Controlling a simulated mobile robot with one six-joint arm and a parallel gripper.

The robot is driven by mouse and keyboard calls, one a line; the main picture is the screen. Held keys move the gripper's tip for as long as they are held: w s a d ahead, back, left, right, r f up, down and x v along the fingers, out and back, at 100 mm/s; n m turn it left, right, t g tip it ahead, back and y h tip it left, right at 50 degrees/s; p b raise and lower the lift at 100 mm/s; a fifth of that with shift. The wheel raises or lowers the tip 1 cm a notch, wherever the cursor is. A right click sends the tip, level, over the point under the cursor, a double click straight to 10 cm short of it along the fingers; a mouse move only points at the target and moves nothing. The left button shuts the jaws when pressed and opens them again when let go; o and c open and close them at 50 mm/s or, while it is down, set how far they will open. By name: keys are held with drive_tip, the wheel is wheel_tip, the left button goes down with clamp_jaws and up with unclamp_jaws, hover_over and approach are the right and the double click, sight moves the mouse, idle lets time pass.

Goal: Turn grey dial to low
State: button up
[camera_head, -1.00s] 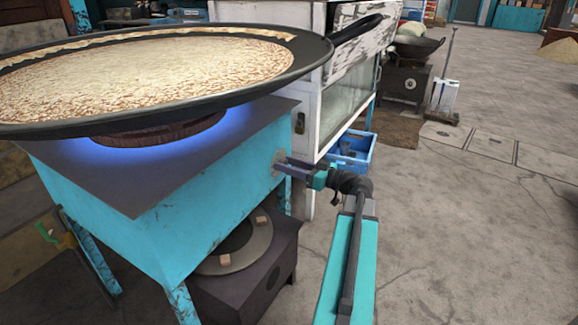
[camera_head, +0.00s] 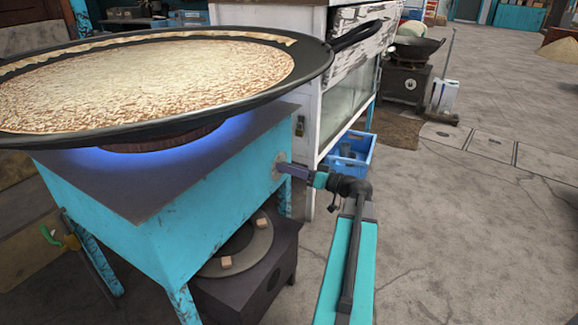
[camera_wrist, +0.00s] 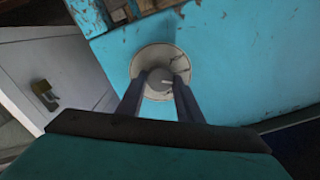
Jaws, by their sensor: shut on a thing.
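The grey dial (camera_wrist: 160,84) sits on a round pale plate (camera_wrist: 153,60) on the side of the turquoise stove (camera_head: 215,195). A short light mark shows on the dial's face, but I cannot read a setting. My gripper (camera_wrist: 161,78) is shut on the dial, with one dark finger on each side of it. In the head view my gripper (camera_head: 284,167) reaches the stove's right side and hides most of the dial. A blue flame (camera_head: 100,160) glows under the wide black pan (camera_head: 200,109).
The pan holds a large flat pale layer of food (camera_head: 150,80) and overhangs the stove. A white cabinet (camera_head: 310,110) and a blue crate (camera_head: 350,152) stand behind my gripper. A low dark burner (camera_head: 240,280) is below. Floor at right is clear.

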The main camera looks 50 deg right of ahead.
drive_tip(key=shift+m+p, duration=1.3)
drive_tip(key=shift+m, duration=0.9)
drive_tip(key=shift+d+f, duration=0.1)
drive_tip(key=o, duration=1)
drive_tip(key=shift+o, duration=0.2)
drive_tip(key=shift+s, duration=0.1)
drive_tip(key=p+v, duration=0.2)
drive_tip(key=v, duration=1.1)
drive_tip(key=shift+s+p, duration=0.3)
drive_tip(key=shift+p, duration=0.1)
drive_tip(key=shift+s, duration=0.1)
